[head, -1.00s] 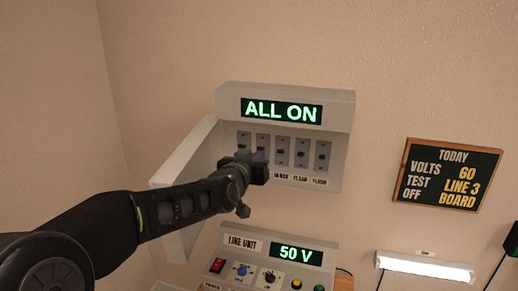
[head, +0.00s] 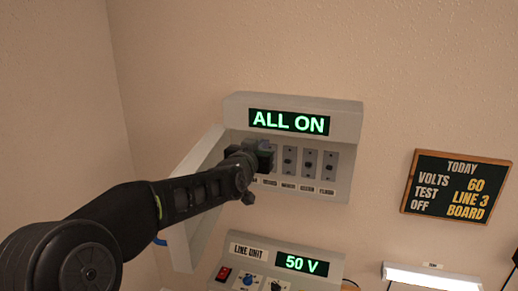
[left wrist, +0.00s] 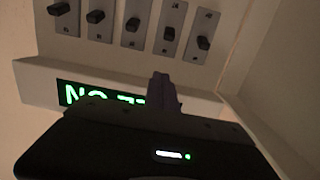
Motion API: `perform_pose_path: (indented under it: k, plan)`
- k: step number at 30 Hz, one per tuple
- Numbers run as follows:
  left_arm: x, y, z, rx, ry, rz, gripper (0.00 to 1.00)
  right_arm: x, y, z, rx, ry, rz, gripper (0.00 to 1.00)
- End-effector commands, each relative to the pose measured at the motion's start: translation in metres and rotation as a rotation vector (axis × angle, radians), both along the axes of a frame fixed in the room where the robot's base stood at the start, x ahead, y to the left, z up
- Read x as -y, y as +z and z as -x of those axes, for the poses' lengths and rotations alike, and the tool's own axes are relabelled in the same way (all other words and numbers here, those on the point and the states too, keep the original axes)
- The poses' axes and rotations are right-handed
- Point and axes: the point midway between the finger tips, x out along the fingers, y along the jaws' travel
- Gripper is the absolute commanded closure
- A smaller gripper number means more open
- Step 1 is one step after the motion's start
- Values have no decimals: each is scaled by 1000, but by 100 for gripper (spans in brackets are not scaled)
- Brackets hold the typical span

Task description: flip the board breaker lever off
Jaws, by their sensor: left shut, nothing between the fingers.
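The breaker panel (head: 343,115) is a pale wall box with a green display (head: 289,122) reading ALL ON. It has a row of several small dark levers on grey plates; the right-hand one (head: 329,165) shows clearly. My left gripper (head: 264,153) is shut and empty, at the upper part of the leftmost levers, and hides them. In the left wrist view the panel appears upside down. There the shut fingers (left wrist: 163,90) lie over the display, near the lever plates but not around a lever (left wrist: 203,43). The labels are too small to read surely. My right gripper is out of view.
The panel's door (head: 190,205) stands open on the left, close to my arm. Below is the line unit (head: 290,249), its display reading 50 V. A dark note board (head: 457,187) reads volts 60, test line 3, off board. A lit lamp (head: 432,277) is lower right.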

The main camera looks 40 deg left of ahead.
Motion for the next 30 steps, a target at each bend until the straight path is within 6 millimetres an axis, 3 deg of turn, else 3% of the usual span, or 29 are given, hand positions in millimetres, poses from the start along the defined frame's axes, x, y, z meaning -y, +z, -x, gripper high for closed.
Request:
perform_pose_path:
  k: [8,12,16,30]
  plan:
    - [-19,-6,-54,-3,0,2,100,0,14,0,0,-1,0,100]
    - [-15,-28,-43,-4,0,1,100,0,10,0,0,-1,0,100]
    - [-13,-39,-38,-3,0,2,100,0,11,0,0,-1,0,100]
    - [-12,-43,-36,0,0,1,100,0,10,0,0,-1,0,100]
